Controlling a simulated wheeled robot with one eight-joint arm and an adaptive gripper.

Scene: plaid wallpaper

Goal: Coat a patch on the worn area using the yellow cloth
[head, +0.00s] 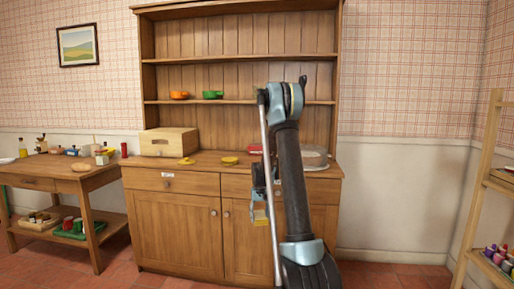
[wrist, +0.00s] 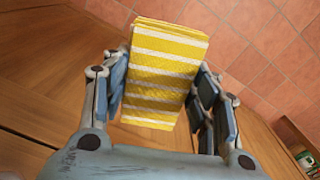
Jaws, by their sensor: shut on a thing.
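The yellow cloth (wrist: 168,62), with white stripes, is folded into a block between the two fingers of my gripper (wrist: 163,96) in the wrist view. My gripper is shut on it. In the head view my gripper (head: 261,197) hangs in front of the right side of the wooden cabinet (head: 191,230), below its top, and the yellow cloth (head: 260,217) shows small at its lower end. I cannot make out the worn area in either view. My arm hides part of the right door and drawer.
On the cabinet top are a wooden box (head: 168,142), a yellow dish (head: 230,160), a yellow object (head: 186,161), a red item (head: 255,149) and a round item (head: 314,160). A laden side table (head: 93,186) stands left, and a shelf rack (head: 476,200) right. The tiled floor (head: 390,273) is open between cabinet and rack.

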